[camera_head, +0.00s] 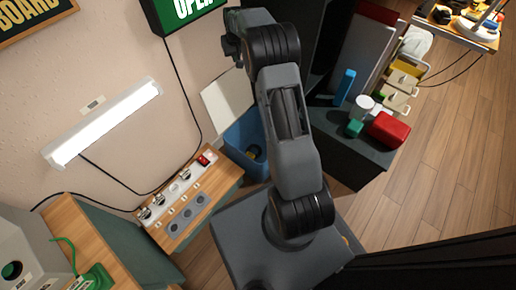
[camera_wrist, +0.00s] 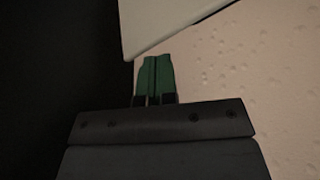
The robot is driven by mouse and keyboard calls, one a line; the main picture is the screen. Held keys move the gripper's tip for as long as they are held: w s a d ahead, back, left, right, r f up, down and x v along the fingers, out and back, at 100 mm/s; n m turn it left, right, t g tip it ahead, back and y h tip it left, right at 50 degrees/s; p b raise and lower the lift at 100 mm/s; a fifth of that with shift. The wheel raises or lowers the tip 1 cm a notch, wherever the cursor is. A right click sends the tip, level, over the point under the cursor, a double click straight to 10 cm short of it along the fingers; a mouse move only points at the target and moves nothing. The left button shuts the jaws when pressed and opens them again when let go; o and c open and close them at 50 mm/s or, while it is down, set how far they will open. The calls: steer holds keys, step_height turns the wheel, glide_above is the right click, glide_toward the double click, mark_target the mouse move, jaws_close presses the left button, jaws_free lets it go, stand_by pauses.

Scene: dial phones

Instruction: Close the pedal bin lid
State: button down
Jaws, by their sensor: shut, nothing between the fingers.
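The pedal bin (camera_head: 243,142) is a blue box beside the wall, partly hidden behind my arm. Its cream lid (camera_head: 226,103) stands raised, tilted up towards the wall, and the bin's mouth is open with something small and yellowish inside. In the wrist view my gripper (camera_wrist: 154,60) has green fingers pressed together with nothing between them. A pale flat panel, which looks like the lid (camera_wrist: 160,20), is just beyond the fingertips at the top; I cannot tell whether they touch. In the head view the fingertips are hidden by my arm.
A wooden-topped counter with switches and dials (camera_head: 186,203) stands left of the bin. A dark cabinet (camera_head: 345,150) with a red box (camera_head: 388,129), a blue bottle (camera_head: 344,88) and cups is at right. A lit lamp (camera_head: 103,122) and a cable hang on the wall. Wooden floor is clear at right.

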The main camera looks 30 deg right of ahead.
steer(key=shift+f+b, duration=0.3)
steer(key=shift+f, duration=0.45)
stand_by(0.6)
steer(key=shift+s+d+f+b, duration=0.75)
steer(key=shift+s+d+b, duration=0.85)
steer(key=shift+s, duration=2.65)
steer(key=p+v, duration=0.5)
steer(key=v, duration=0.2)
steer(key=shift+w+d+r, duration=0.3)
steer(key=shift+d+r, duration=0.05)
steer(key=shift+d, duration=0.2)
